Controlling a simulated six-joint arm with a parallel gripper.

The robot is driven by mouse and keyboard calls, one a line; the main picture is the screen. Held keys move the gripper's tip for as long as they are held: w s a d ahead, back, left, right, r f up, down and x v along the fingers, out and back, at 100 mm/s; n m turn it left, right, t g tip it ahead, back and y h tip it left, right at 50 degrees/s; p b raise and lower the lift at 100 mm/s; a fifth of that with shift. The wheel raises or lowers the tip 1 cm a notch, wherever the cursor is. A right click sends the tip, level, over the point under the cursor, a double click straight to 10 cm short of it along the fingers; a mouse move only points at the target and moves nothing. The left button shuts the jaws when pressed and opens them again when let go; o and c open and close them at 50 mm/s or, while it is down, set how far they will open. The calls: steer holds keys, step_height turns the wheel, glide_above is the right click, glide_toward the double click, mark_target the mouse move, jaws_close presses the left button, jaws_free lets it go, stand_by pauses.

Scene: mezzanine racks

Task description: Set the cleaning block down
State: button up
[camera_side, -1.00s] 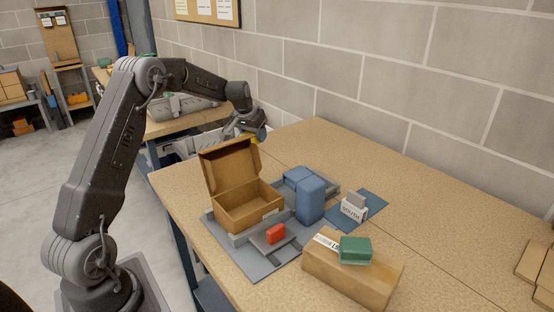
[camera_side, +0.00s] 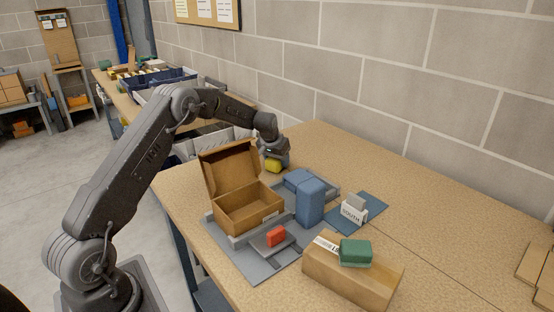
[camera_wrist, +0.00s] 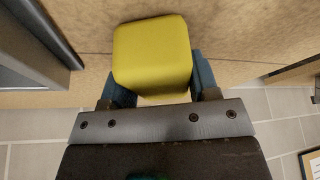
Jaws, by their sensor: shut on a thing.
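My gripper (camera_side: 274,153) is shut on a yellow block (camera_side: 272,165), which I take to be the cleaning block. In the side view it is over the tabletop's far left part, behind the open cardboard box (camera_side: 236,221). In the wrist view the yellow block (camera_wrist: 152,55) sits between the two blue fingers of my gripper (camera_wrist: 160,86), with the tan tabletop (camera_wrist: 240,35) behind it. Whether the block touches the table I cannot tell. The gripper partly hides the block's top in the side view.
A grey tray (camera_side: 241,268) bears the open box, a red block (camera_side: 276,236) and blue blocks (camera_side: 311,203). To the right are a white labelled holder (camera_side: 353,212) on a blue mat (camera_side: 374,203), and a green block (camera_side: 355,252) on a closed carton (camera_side: 335,281). Bare tabletop lies behind them.

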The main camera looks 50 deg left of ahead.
steer(key=o, duration=0.9)
steer(key=shift+f, duration=0.15)
steer(key=shift+r, duration=0.4)
steer(key=v, duration=1.1)
steer(key=shift+s+r, duration=0.2)
steer(key=shift+r, duration=0.1)
